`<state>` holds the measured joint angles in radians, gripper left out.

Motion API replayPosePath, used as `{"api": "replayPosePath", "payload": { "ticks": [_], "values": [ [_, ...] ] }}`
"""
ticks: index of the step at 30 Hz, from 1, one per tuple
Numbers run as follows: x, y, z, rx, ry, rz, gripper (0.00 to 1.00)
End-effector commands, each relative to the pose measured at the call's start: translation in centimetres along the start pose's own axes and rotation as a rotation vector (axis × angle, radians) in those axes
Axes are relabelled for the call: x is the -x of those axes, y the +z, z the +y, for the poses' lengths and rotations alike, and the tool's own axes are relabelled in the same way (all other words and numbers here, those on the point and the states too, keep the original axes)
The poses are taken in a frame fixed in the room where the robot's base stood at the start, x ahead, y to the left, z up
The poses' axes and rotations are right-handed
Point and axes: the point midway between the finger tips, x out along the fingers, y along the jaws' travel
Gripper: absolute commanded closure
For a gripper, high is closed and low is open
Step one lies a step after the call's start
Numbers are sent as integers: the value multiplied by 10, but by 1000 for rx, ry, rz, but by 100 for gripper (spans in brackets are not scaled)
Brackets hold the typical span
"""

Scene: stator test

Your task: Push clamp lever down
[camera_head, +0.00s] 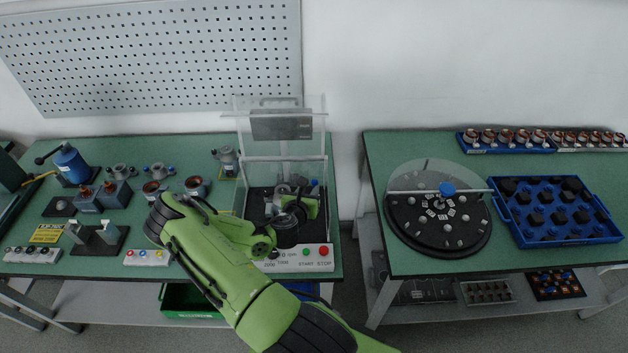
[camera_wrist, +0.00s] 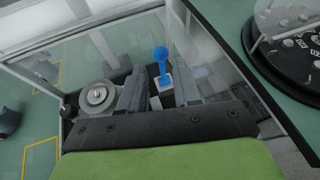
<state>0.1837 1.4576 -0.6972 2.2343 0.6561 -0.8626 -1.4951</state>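The clamp lever is blue with a round ball knob (camera_wrist: 160,54) and stands upright in the wrist view, on a small light block. A small patch of blue also shows inside the test station (camera_head: 318,263) in the head view, right of my gripper. My gripper (camera_head: 290,192) reaches into the station under its raised clear cover. In the wrist view my two dark grey fingers (camera_wrist: 163,90) stand apart with the lever showing between them, seemingly beyond the tips. I see nothing held. A round metal part (camera_wrist: 97,96) lies left of the fingers.
Clear station walls (camera_wrist: 204,48) stand close on both sides of my gripper. START and STOP buttons (camera_head: 323,251) are on the station's front. Motor parts (camera_head: 118,193) crowd the left bench. A round dial table (camera_head: 410,230) and a blue tray (camera_head: 505,222) are on the right bench.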

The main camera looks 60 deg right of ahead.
Motion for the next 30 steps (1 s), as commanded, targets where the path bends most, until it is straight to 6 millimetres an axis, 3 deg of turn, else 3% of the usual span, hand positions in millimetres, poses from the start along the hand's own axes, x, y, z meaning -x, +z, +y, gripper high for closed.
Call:
{"api": "replayPosePath", "payload": {
  "ticks": [6,10,20,26,30],
  "values": [
    [-50,3,-1,-3,0,-1,68],
    [-68,2,-1,-2,-1,0,68],
    [-73,0,0,0,-1,1,70],
    [-73,0,0,0,0,1,100],
    [-73,0,0,0,0,1,100]
  ]
}}
